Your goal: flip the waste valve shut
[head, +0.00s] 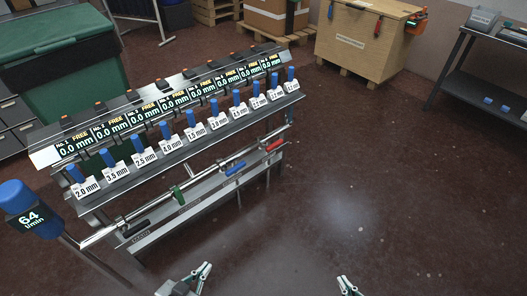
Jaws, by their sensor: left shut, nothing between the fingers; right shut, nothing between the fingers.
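A metal pipe runs along the lower shelf of the bench, with a green handle (178,195), a blue handle (235,168) and a red handle (274,145) on it. I cannot tell from any readable label which one is the waste valve. My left gripper (206,268) is at the bottom edge, shut and empty, in front of the bench's near end and apart from the handles. My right gripper (345,284) is at the bottom edge further right, shut and empty, over open floor. Both are only partly in view.
The bench's upper shelf (180,160) carries several blue-topped posts with size cards, below a row of "FREE 0.0 mm" displays (140,117). A blue-topped "64 l/min" meter (28,212) stands at left. A green bin (65,60) and wooden crate (360,42) stand behind.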

